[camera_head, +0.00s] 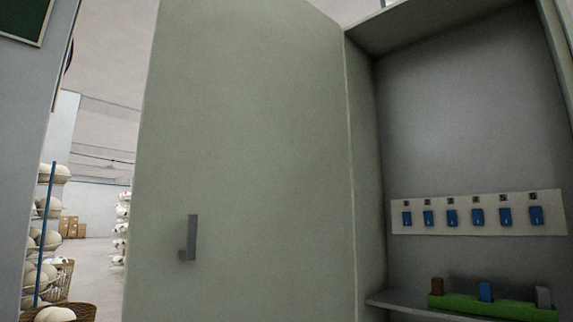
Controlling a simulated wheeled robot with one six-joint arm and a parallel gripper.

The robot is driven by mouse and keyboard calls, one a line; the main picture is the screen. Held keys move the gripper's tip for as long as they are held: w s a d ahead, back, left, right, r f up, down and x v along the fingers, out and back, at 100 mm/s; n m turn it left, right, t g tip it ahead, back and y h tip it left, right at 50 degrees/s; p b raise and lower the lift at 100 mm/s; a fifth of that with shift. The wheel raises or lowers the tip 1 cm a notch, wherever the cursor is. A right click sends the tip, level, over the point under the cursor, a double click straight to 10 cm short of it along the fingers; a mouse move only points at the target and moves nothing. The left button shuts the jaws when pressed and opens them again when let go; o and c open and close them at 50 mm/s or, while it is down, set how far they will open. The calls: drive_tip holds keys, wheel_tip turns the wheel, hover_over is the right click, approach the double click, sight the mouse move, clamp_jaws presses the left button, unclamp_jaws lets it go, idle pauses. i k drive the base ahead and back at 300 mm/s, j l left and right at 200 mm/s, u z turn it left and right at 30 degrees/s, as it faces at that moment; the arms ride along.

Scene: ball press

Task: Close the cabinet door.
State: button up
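The cabinet door (260,150) is a large pale grey-green panel that stands wide open to the left of the cabinet. A small grey handle (192,238) sits on its face, low and near its left edge. The cabinet (470,100) is open at the right, with its grey inside in plain view. The door meets the cabinet along the cabinet's left side wall (366,160). My gripper is not in view.
Inside the cabinet are a white strip (440,213) with several blue switches or tags and a shelf (400,300). A green holder (470,305) with small blocks stands on the shelf. Beyond the door at left are racks of balls (48,240), baskets (60,278) and boxes (72,227).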

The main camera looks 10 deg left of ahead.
sight(242, 128)
drive_tip(key=j+z, duration=0.85)
drive_tip(key=j, duration=0.7)
drive_tip(key=k+j+z, duration=0.1)
drive_tip(key=j, duration=0.7)
drive_tip(key=k+j, duration=0.1)
drive_tip(key=j, duration=0.95)
drive_tip(key=k+j+z, duration=0.25)
drive_tip(key=k, duration=0.35)
drive_tip(key=k+j+u, duration=0.1)
drive_tip(key=j, duration=0.25)
drive_tip(key=j+u, duration=0.1)
drive_tip(key=j, duration=0.25)
drive_tip(key=k, duration=0.05)
